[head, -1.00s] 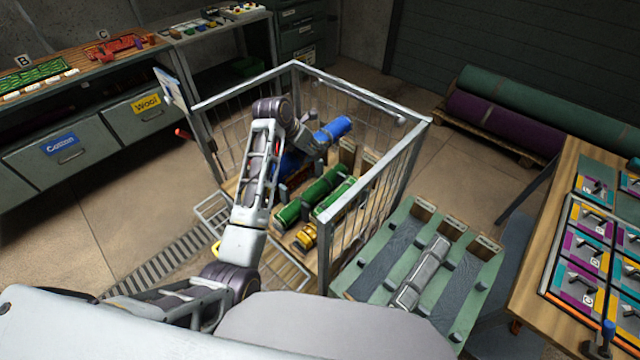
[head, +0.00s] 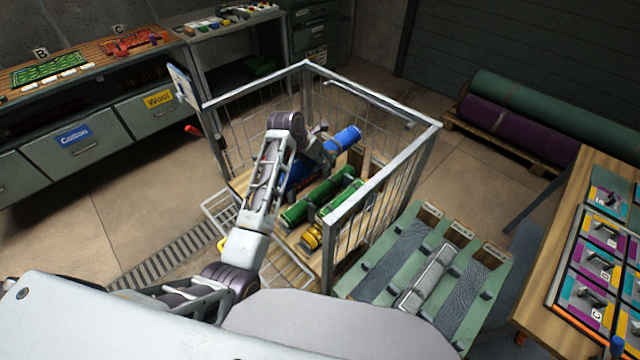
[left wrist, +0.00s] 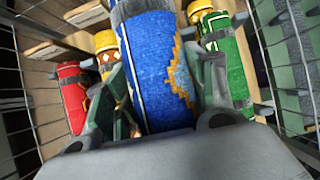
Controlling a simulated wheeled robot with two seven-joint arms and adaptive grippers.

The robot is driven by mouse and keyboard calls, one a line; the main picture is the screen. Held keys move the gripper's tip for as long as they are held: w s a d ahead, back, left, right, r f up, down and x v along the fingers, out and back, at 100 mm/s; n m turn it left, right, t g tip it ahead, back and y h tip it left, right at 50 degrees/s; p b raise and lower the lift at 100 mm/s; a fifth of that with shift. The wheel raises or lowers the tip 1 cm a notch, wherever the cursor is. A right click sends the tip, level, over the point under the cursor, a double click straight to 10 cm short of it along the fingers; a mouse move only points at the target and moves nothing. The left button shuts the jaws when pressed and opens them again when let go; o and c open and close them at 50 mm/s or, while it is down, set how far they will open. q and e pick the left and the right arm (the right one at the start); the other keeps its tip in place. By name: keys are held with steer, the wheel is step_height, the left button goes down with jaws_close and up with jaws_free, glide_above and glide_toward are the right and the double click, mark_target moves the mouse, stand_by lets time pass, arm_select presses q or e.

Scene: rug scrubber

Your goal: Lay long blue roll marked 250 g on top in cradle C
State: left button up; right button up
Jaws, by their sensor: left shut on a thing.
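A long blue roll (head: 342,138) is in the wire-sided cart (head: 372,90), toward its back. My left gripper (head: 320,150) reaches in over the cart's near-left side and is shut on this roll. In the left wrist view the blue roll (left wrist: 158,75), with a yellow and light-blue pattern on its side, lies between the two fingers. I cannot read any weight mark on it. The wooden end blocks of the green cradle rack (head: 408,215) have labels too small to read, so I cannot tell which is cradle C. My right gripper is not in view.
Green rolls (head: 318,200) and a yellow roll (head: 312,236) lie in the cart; a red roll (left wrist: 74,95) shows in the left wrist view. The cart's mesh wall stands between.

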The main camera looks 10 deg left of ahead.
mark_target(306, 174)
arm_select(q)
step_height(306, 174, down, 10)
stand_by(0.5)
steer(key=shift+f, duration=1.9)
steer(key=o, duration=1.2)
steer(key=shift+f, duration=0.1)
steer(key=shift+c, duration=0.2)
steer(key=shift+p+v, duration=0.35)
steer(key=shift+v, duration=5.75)
